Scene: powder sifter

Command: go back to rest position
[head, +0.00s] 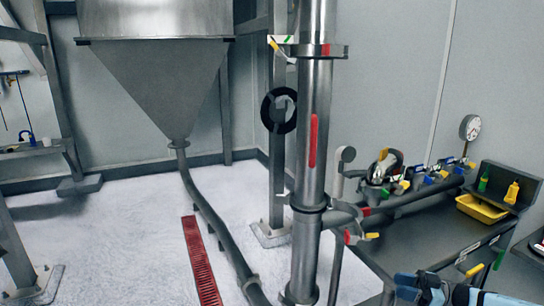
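My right gripper (418,287) shows at the bottom right edge, in front of the dark bench. Its dark fingers with blue parts sit at the end of a light blue arm. I see no object clearly held in it, and I cannot tell whether its fingers are apart. My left gripper is not in view.
A steel column (312,130) with a red handle stands in the middle. A steel hopper (160,85) with a hose is at left. The dark bench (425,235) at right carries valves, a gauge (470,127) and a yellow tray (482,209). A red floor grate (200,262) lies left of the column.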

